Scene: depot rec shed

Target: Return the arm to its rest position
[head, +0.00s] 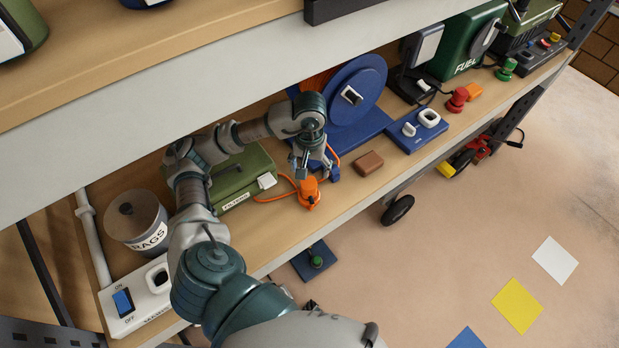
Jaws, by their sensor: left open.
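My left arm comes in from the bottom of the head view and reaches over the wooden shelf (240,232). Its gripper (315,177) points down above the shelf, in front of the blue cable reel (352,100). The gripper is open. An orange plug (309,193) on an orange cord lies right by the fingertips. I cannot tell whether the fingers touch it. My right gripper is not in view.
A green filters case (243,177), a rags tin (135,218) and a white switch box (140,297) stand left on the shelf. A brown block (369,163) and a blue plate (417,128) with white fittings lie right. An upper shelf (150,75) overhangs.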

